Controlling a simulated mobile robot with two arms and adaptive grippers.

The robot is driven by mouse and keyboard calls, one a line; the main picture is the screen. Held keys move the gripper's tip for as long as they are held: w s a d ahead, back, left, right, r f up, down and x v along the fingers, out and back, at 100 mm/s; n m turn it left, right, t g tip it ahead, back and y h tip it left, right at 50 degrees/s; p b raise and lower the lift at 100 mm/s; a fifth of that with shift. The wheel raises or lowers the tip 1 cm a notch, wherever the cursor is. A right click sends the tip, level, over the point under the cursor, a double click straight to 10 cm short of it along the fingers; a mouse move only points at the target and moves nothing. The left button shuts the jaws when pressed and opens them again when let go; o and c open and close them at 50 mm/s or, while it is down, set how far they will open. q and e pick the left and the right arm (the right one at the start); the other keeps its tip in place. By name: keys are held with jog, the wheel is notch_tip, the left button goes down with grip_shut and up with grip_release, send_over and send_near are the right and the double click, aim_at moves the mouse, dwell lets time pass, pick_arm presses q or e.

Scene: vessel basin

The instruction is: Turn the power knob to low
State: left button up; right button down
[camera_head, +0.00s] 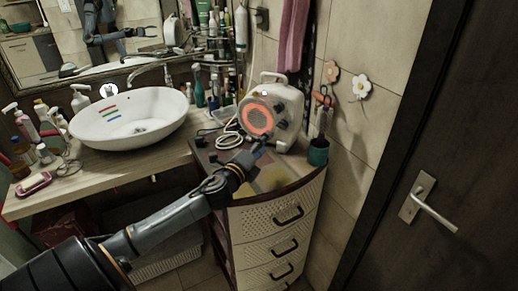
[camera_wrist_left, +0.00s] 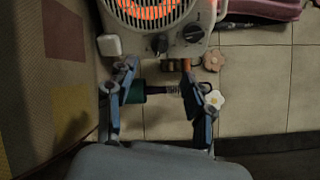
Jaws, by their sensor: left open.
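A cream fan heater (camera_head: 287,97) with a glowing orange round grille (camera_head: 257,117) stands on the drawer cabinet. In the left wrist view the heater (camera_wrist_left: 125,35) shows two dark knobs below the grille, a left knob (camera_wrist_left: 157,45) and a right knob (camera_wrist_left: 193,32). I cannot tell which is the power knob or read its marks. My left gripper (camera_head: 259,149) is in front of the heater's lower part. In the left wrist view the gripper (camera_wrist_left: 158,70) is open and empty, its fingertips just below the left knob and apart from it. My right gripper is not in view.
The drawer cabinet (camera_head: 262,216) has a curved top. A white cable (camera_head: 229,130) lies left of the heater, and a dark green cup (camera_head: 318,152) is on its right. A white basin (camera_head: 130,118) and bottles stand on the left counter. A dark door (camera_head: 455,150) is at right.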

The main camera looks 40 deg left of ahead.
pick_arm(q)
jog(key=shift+s+d, duration=0.1)
jog(key=shift+s, duration=0.95)
